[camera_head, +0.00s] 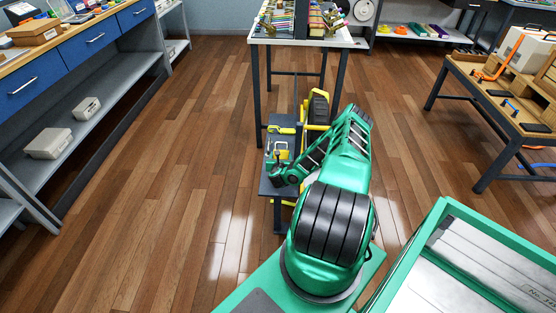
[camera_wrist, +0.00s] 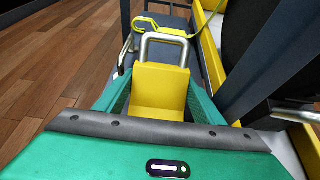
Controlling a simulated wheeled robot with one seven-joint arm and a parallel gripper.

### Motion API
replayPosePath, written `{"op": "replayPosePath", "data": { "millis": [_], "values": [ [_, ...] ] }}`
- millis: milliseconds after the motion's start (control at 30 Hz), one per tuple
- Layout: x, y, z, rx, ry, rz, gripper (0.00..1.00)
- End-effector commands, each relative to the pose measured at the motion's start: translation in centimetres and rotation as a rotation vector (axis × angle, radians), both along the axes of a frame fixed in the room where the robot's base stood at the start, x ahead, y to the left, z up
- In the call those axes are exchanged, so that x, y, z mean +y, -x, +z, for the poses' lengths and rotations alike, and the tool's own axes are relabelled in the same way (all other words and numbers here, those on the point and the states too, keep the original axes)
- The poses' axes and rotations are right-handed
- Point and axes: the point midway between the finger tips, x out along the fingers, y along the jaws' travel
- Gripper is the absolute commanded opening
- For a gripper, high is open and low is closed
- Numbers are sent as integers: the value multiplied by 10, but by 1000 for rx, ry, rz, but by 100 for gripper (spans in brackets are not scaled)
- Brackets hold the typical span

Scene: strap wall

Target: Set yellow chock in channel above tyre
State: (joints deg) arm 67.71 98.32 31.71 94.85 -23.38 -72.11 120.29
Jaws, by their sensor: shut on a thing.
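In the wrist view my gripper (camera_wrist: 160,100) is shut on the yellow chock (camera_wrist: 160,88), a block with a bent steel handle standing at its far side. The green fingers flank the block left and right. A dark rounded surface at the upper right of the wrist view looks like the tyre (camera_wrist: 243,32). In the head view the tyre (camera_head: 318,107) stands beyond my arm, beside a yellow frame. My arm hides part of that frame, and the held chock cannot be made out there. I cannot single out the channel above the tyre.
A dark bench (camera_head: 268,185) with small yellow and steel items stands left of the frame. A dark grey post (camera_wrist: 262,72) is close on the right in the wrist view. A loaded table (camera_head: 341,41) stands behind. Wooden floor is free to the left.

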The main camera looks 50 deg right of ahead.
Motion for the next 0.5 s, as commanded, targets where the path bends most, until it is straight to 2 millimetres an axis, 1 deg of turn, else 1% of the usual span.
{"op": "replayPosePath", "data": {
  "millis": [133, 167, 200, 500],
  "values": [
    [0, 0, 0, -1, 0, -1, 29],
    [0, 0, -1, 1, -1, 0, 65],
    [0, 0, -1, 0, 0, 0, 70],
    [0, 0, 0, 0, 0, 0, 70]
  ]
}}
